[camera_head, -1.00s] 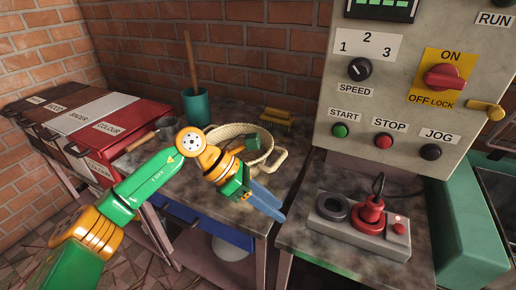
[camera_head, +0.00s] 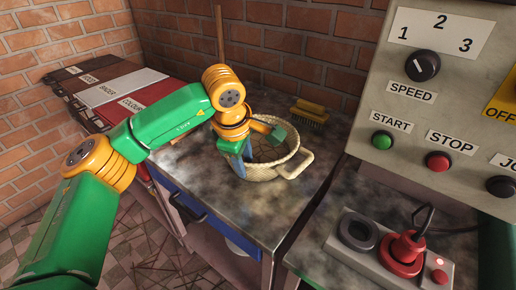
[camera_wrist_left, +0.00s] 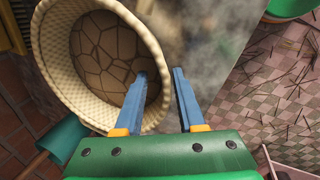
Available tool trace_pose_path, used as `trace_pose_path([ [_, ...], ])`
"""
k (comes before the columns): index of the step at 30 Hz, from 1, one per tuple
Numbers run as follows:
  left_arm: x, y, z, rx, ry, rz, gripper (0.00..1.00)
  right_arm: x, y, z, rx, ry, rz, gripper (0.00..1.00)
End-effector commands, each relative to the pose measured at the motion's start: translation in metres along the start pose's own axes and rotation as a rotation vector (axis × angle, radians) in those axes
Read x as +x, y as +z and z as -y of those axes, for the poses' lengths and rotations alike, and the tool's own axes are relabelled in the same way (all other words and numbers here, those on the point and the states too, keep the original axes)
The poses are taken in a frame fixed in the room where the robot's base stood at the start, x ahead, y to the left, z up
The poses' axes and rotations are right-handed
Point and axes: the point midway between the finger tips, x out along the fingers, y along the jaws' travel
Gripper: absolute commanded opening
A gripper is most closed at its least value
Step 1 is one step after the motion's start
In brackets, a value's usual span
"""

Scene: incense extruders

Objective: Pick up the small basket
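The small basket (camera_head: 257,172) is cream woven, round and open at the top, with a loop handle (camera_head: 297,165) at its right. It stands on the dark worktop, partly hidden by my left arm in the head view. My left gripper (camera_wrist_left: 160,74) is open, its blue fingers pointing down at the basket's near-left side. In the left wrist view the basket (camera_wrist_left: 57,62) fills the left; one finger overlaps its inside and the other lies outside, with the rim between them. I cannot tell whether either finger touches it. My right gripper is not in view.
A yellow brush (camera_head: 309,113) lies behind the basket by the brick wall. A wooden handle (camera_head: 219,35) stands up behind my arm. Red and white labelled bins are at left.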

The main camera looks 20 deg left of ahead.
Motion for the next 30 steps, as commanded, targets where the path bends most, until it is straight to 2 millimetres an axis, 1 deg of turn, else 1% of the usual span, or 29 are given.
trace_pose_path([
  [1, 0.009, 0.001, 0.0, 0.0, -0.006, -0.001, 0.39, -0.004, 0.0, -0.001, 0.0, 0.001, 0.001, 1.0],
  [3, 0.023, 0.001, 0.0, -0.001, -0.004, 0.0, 0.39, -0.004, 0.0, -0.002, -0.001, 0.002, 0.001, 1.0],
  [6, 0.034, 0.001, 0.0, -0.001, -0.002, 0.001, 0.39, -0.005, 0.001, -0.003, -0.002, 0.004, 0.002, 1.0],
  [12, 0.035, 0.001, 0.0, -0.001, -0.001, 0.001, 0.39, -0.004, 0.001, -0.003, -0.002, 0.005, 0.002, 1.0],
  [13, 0.035, 0.001, 0.0, -0.001, -0.001, 0.001, 0.33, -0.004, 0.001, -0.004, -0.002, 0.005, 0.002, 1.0],
  [14, 0.035, 0.001, 0.0, -0.001, -0.001, 0.001, 0.25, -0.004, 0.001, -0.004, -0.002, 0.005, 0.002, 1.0],
  [15, 0.035, 0.001, 0.0, -0.001, -0.001, 0.002, 0.14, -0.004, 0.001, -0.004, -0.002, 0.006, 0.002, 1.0],
  [16, 0.035, 0.001, 0.0, -0.001, -0.001, 0.002, 0.06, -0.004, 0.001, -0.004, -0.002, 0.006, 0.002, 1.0],
  [17, 0.035, 0.001, 0.0, 0.0, -0.001, 0.002, 0.0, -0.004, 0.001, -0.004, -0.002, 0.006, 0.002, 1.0],
  [30, 0.035, 0.001, 0.0, -0.001, -0.001, 0.002, 0.0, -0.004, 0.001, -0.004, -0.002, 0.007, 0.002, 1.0],
])
